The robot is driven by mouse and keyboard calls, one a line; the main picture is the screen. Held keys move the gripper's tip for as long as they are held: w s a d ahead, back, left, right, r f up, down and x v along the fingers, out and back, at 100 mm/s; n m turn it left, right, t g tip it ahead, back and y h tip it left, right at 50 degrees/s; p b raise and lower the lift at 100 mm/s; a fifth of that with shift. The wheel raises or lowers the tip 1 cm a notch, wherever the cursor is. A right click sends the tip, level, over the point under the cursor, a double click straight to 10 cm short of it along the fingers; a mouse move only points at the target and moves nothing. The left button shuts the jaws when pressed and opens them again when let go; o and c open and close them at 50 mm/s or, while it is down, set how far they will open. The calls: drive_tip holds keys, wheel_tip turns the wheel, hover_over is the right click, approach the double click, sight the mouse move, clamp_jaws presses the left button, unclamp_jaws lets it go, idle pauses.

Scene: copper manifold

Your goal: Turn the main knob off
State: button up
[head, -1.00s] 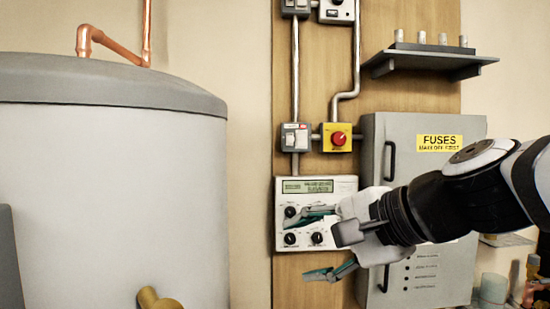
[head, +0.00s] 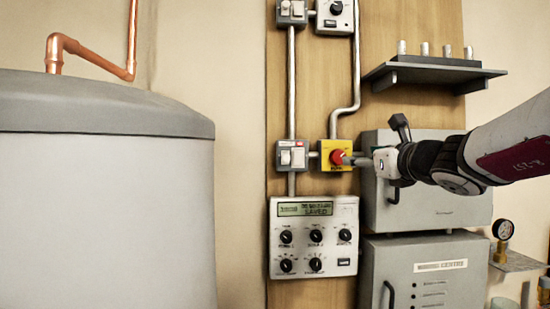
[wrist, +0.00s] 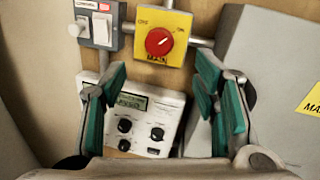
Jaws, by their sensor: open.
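The main knob (head: 338,157) is a red rotary knob on a yellow plate on the wooden board. In the wrist view the red knob (wrist: 158,42) sits on the yellow plate (wrist: 176,20), marked MAIN, with a pale pointer line tilted toward the upper right. My gripper (head: 352,159) is at the right side of the knob in the head view. In the wrist view my gripper (wrist: 160,85) shows its green-padded fingers spread wide and empty, with the knob ahead between and beyond them. I cannot tell whether a fingertip touches it.
A white control panel (head: 314,208) with several black knobs and a display reading SAVED is below. A grey switch box (head: 292,157) is left of the knob. Grey cabinets (head: 425,210) stand right, under a shelf (head: 435,72). A large tank (head: 100,200) is at left.

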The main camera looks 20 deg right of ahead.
sight(340, 157)
drive_tip(key=w+p, duration=0.1)
drive_tip(key=w, duration=0.8)
drive_tip(key=shift+w, duration=0.25)
drive_tip(key=c, duration=1.2)
